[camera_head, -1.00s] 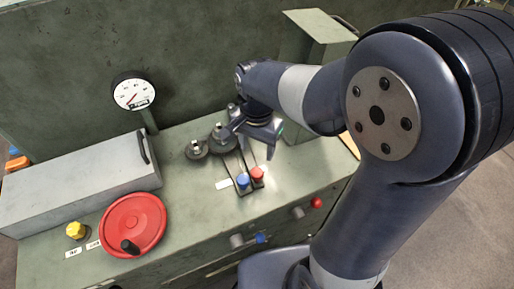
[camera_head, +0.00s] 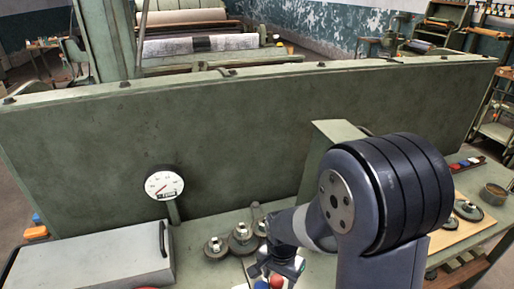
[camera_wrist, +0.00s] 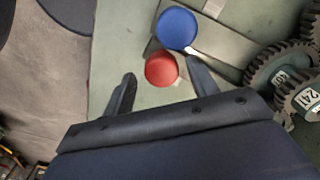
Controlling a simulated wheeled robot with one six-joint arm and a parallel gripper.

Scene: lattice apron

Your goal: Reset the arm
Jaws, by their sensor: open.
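My gripper (camera_wrist: 163,84) is open, with its two dark fingers spread and nothing held between them. In the wrist view the red knob (camera_wrist: 161,68) shows between and just past the fingertips. The blue knob (camera_wrist: 177,28) is beyond it, near the right fingertip. I cannot tell the gripper's height above them. In the head view my gripper (camera_head: 284,266) is low in the picture, at the bench. The red knob (camera_head: 277,282) and the blue knob (camera_head: 262,285) are partly cut off there by the bottom edge.
Several gears (camera_head: 240,239) stand left of my gripper, by a green back panel (camera_head: 120,135). A dial gauge (camera_head: 165,184) and a grey box (camera_head: 95,258) are further left. A green upright housing (camera_head: 325,150) stands behind my arm. Bench parts lie at the right.

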